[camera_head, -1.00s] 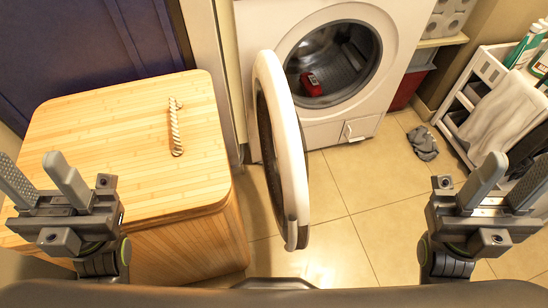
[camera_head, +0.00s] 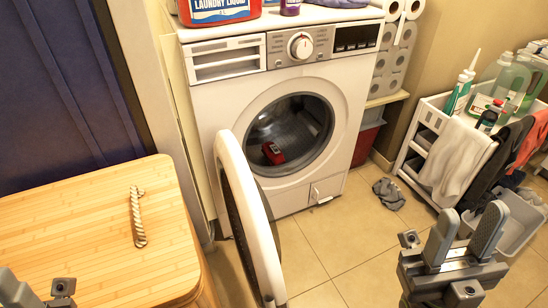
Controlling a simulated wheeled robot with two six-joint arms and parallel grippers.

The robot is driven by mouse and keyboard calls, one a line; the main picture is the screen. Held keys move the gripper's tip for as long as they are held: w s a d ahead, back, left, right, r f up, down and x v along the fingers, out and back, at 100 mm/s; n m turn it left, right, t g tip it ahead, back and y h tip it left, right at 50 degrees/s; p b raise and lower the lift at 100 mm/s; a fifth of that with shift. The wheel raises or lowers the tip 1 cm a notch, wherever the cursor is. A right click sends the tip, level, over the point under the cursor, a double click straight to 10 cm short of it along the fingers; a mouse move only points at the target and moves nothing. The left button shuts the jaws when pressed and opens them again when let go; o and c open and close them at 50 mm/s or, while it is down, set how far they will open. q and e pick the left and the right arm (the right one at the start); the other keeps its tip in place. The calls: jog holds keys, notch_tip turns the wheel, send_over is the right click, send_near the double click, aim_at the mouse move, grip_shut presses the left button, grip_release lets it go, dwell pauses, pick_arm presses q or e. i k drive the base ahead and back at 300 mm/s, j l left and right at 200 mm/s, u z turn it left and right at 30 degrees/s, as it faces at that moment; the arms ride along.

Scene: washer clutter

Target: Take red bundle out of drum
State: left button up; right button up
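The red bundle (camera_head: 273,153) lies at the front lower left inside the drum (camera_head: 308,122) of the white washer. The round washer door (camera_head: 262,240) stands open, swung out toward me on the left of the opening. My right gripper (camera_head: 470,212) is at the lower right, in front of the washer and well away from the bundle. Its two fingers are apart with nothing between them. My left gripper (camera_head: 18,290) is at the bottom left corner over the wooden hamper, mostly cut off by the frame edge, so its opening cannot be judged.
The wooden hamper (camera_head: 80,230) with a rope handle stands at left. A grey cloth (camera_head: 388,193) lies on the tiled floor. A white cart (camera_head: 418,135) with bottles and cloths stands at right, a grey basket (camera_head: 515,225) near it.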

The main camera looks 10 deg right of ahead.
aim_at(275, 156)
jog(key=l, duration=0.35)
jog(key=k+l, duration=0.15)
jog(key=l, duration=0.25)
jog(key=i+l, duration=0.85)
jog(key=l, duration=0.25)
jog(key=i+l, duration=0.65)
jog(key=i+u, duration=0.05)
jog(key=i, duration=0.05)
